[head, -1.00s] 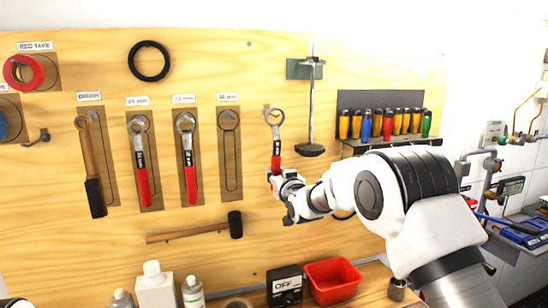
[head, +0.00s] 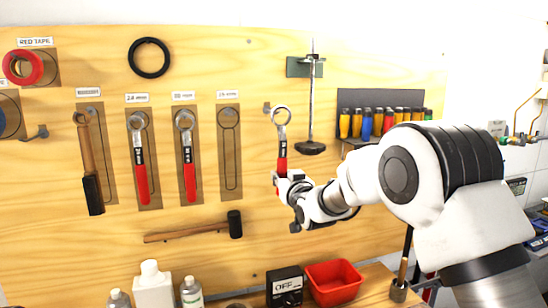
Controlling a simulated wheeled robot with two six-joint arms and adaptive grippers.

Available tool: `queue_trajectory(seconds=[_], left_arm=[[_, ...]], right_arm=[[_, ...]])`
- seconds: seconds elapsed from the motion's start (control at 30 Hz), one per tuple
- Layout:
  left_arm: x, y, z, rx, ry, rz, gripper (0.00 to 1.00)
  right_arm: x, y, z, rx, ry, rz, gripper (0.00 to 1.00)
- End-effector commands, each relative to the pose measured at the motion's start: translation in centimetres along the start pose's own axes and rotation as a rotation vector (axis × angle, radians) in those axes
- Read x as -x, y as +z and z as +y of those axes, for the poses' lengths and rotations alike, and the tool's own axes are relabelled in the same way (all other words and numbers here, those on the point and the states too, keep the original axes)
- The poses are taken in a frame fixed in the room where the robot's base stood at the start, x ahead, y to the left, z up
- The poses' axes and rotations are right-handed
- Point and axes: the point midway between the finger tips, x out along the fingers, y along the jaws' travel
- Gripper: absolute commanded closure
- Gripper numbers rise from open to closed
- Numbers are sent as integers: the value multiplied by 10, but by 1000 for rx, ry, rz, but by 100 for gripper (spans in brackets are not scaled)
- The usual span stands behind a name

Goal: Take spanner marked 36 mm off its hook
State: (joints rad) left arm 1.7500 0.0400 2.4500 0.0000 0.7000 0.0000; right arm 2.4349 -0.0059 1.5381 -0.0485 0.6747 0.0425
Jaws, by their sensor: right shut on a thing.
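My right gripper (head: 287,186) is shut on the lower red handle of a spanner (head: 282,145), held upright with its ring end up. The spanner's ring is just right of a small hook (head: 266,108) on the board and looks clear of it; its mark is too small to read. Two other red-handled spanners hang to the left, one (head: 140,170) and another (head: 188,165). Right of them is an empty outlined spanner place (head: 230,160) under a label (head: 229,95) I cannot read surely. My left gripper is not in view.
The wooden board (head: 330,235) also holds hammers, a black ring (head: 149,59) and red tape (head: 22,67). A rod tool (head: 311,110) and screwdriver rack (head: 385,120) are close right of the held spanner. Bottles, an OFF box (head: 284,287) and a red bin (head: 333,281) stand below.

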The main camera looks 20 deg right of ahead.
Motion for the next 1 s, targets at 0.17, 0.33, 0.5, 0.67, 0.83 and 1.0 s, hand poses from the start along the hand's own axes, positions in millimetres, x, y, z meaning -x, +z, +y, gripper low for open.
queue_trajectory(seconds=[0.17,0.33,0.5,0.67,0.83,1.0], left_arm=[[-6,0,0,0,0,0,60],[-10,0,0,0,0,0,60],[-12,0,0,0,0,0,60],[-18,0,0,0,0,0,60],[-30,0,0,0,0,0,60],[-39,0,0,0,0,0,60]], right_arm=[[9,-1,0,0,0,2,100],[17,-1,0,0,0,2,100],[22,-1,0,0,0,1,100],[30,-1,0,0,0,3,100],[51,1,0,0,0,2,100],[71,0,0,0,0,3,100]])
